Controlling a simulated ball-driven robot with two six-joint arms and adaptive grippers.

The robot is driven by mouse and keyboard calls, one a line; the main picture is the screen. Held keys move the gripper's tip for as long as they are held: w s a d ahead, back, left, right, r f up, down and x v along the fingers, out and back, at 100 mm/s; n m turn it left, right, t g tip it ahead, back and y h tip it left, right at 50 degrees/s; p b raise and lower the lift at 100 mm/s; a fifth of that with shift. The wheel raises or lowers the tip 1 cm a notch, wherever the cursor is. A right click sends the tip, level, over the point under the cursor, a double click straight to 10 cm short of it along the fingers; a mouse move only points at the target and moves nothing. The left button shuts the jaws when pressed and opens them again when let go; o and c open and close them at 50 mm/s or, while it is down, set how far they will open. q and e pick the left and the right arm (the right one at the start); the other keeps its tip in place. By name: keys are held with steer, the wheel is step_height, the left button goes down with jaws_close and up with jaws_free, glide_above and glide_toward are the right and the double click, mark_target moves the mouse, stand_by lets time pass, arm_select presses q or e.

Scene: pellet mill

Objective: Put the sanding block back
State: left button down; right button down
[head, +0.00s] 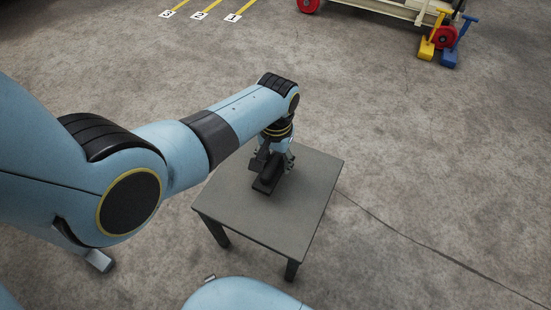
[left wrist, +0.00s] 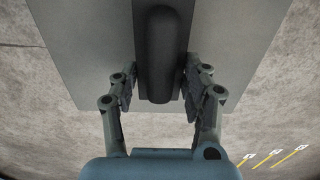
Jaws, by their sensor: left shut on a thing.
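The sanding block (head: 264,187) is a dark block with a long rounded grip on top. It is at the small grey table (head: 310,190), near the middle of its top; I cannot tell whether it touches the top or hangs just above it. My left gripper (head: 271,164) points down over the block and is shut on its grip. In the left wrist view the dark grip (left wrist: 160,50) lies lengthwise between the two fingers of the left gripper (left wrist: 160,82). The gripper and wrist hide part of the block in the head view. My right gripper is not in view.
The tabletop around the block is otherwise bare. Yellow floor lines with number cards (head: 199,16) lie at the back. A cream cart (head: 395,8) with red wheels stands at the back right, near yellow (head: 427,48) and blue (head: 450,56) chock-like pieces. A thin dark line crosses the floor at right.

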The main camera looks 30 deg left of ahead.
arm_select(q)
steer(key=shift+f+b, duration=0.3)
steer(key=shift+f, duration=0.3)
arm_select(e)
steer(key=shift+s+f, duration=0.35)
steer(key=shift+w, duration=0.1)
arm_select(q)
steer(key=shift+f, duration=0.15)
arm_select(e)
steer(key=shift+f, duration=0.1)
arm_select(q)
steer(key=shift+f+b, duration=0.3)
steer(key=shift+f, duration=0.2)
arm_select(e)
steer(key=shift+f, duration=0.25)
arm_select(q)
steer(key=shift+f, duration=0.15)
jaws_free()
